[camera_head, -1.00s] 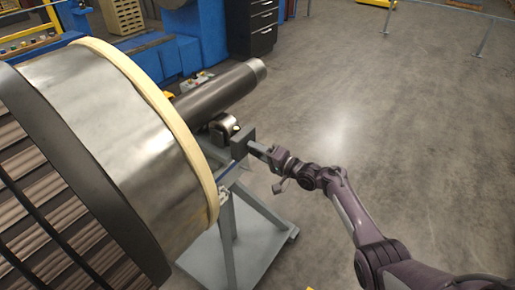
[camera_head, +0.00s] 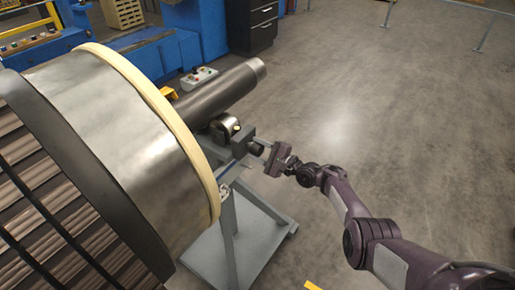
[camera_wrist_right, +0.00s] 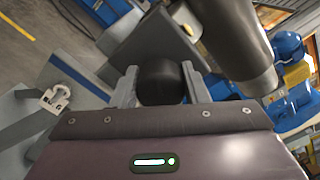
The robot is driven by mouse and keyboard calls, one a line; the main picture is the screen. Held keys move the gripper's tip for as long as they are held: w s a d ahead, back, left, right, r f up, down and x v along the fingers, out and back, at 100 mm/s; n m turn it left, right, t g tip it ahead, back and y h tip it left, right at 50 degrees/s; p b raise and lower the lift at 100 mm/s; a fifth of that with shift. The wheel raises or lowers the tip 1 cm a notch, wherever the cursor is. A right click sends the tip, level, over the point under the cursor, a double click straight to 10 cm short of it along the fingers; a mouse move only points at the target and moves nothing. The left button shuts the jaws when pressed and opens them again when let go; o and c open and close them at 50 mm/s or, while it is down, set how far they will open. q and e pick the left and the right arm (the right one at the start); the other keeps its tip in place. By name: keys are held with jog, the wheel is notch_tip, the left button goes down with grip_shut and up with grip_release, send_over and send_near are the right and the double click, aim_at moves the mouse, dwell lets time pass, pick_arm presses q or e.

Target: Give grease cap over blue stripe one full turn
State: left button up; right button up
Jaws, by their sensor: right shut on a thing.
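The grease cap is a short dark round knob on the outer side of a grey block (camera_head: 240,143) on the rotor stand (camera_head: 228,230). In the right wrist view the cap (camera_wrist_right: 160,82) sits between the two grey fingers of my right gripper (camera_wrist_right: 160,92), one finger on each side. My right gripper (camera_head: 262,149) is shut on it, and the cap is still against the block. In the head view the cap is small and partly covered by the gripper. My left gripper is not in view.
The large rotor (camera_head: 110,130) with a cream rim fills the left, its dark shaft (camera_head: 222,92) resting on the stand. Blue machinery (camera_head: 200,30) and a dark drawer cabinet (camera_head: 252,28) stand behind. The grey floor on the right is open.

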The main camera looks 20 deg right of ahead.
jog(key=m, duration=0.5)
jog(key=shift+m, duration=0.3)
jog(key=m, duration=0.6)
jog(key=shift+d, duration=0.1)
jog(key=shift+f, duration=0.1)
jog(key=o, duration=1)
jog(key=shift+w, duration=0.1)
jog(key=shift+d, duration=0.1)
